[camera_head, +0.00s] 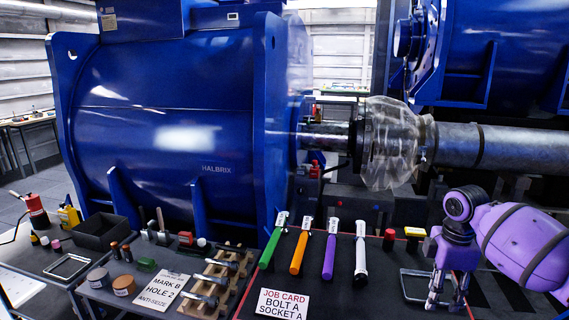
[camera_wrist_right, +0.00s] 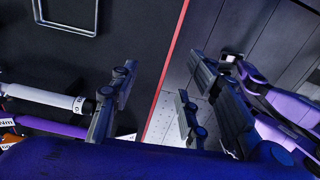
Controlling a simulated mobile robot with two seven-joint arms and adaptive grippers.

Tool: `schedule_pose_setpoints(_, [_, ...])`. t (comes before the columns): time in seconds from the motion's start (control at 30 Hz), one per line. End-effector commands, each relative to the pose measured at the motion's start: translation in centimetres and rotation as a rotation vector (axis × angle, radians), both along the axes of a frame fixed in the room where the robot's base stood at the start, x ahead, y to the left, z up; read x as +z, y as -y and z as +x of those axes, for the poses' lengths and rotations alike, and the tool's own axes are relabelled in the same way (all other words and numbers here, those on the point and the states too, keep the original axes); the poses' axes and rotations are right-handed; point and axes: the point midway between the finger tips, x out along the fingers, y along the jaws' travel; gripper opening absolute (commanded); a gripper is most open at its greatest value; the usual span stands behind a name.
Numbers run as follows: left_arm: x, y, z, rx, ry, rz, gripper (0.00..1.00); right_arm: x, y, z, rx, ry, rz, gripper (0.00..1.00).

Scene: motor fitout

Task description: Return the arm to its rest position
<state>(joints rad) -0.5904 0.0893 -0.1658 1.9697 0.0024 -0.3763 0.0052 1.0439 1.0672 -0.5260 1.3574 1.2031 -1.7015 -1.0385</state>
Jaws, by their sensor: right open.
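My right gripper (camera_head: 447,302) hangs from my purple arm at the right of the head view, fingers pointing down and apart. It is empty. It is over the dark bench top, in front of a metal wire frame (camera_head: 412,290). In the right wrist view the two dark fingers of the right gripper (camera_wrist_right: 155,85) stand apart with nothing between them, near the red bench edge. More purple and dark parts of mine show at the right of that view. They may be my left gripper, and their opening is unclear. No left arm shows in the head view.
A white tube (camera_head: 361,255), purple tube (camera_head: 329,250), orange tube (camera_head: 301,247) and green tube (camera_head: 272,243) lie left of the gripper. A job card (camera_head: 281,304) lies in front. The large blue motor (camera_head: 170,120) and the shaft (camera_head: 490,146) stand behind.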

Motion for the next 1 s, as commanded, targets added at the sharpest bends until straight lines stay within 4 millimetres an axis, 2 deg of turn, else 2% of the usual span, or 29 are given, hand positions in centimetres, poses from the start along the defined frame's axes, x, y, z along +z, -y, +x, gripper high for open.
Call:
schedule_pose_setpoints(0.03, [0.0,0.0,0.0,0.0,-0.001,0.0,0.4,0.0,0.0,0.2,-0.028,0.007,0.002,0.43])
schedule_pose_setpoints(0.13, [0.0,0.0,-0.1,-0.001,-0.003,0.001,0.4,0.8,-0.1,4.0,-0.158,0.181,-0.004,0.43])
schedule_pose_setpoints(0.23, [-0.1,0.1,-0.1,-0.001,-0.005,-0.001,0.4,1.7,-2.0,7.5,-0.22,0.344,0.017,0.43])
schedule_pose_setpoints(0.33, [0.1,0.5,0.3,-0.002,0.002,-0.009,0.4,0.1,-4.5,9.2,-0.273,0.47,0.067,0.43])
schedule_pose_setpoints(0.47, [0.6,1.3,1.1,0.0,0.015,-0.023,0.4,-3.3,-8.5,9.5,-0.335,0.592,0.168,0.43])
schedule_pose_setpoints(0.57, [0.7,1.3,1.1,0.0,0.015,-0.024,0.4,-6.2,-11.4,8.4,-0.382,0.653,0.257,0.43])
schedule_pose_setpoints(0.67, [0.6,1.2,0.8,0.0,0.008,-0.021,0.4,-9.5,-14.4,6.0,-0.442,0.699,0.363,0.43])
schedule_pose_setpoints(0.8, [0.5,0.9,0.3,0.0,-0.001,-0.018,0.4,-13.7,-18.1,0.6,-0.561,0.743,0.523,0.43])
schedule_pose_setpoints(0.87, [0.7,0.9,0.4,-0.001,0.0,-0.018,0.4,-15.2,-19.2,-2.0,-0.619,0.756,0.581,0.43])
schedule_pose_setpoints(1.0, [1.1,0.8,0.6,-0.004,0.005,-0.017,0.4,-17.9,-20.5,-8.8,-0.764,0.775,0.683,0.43])
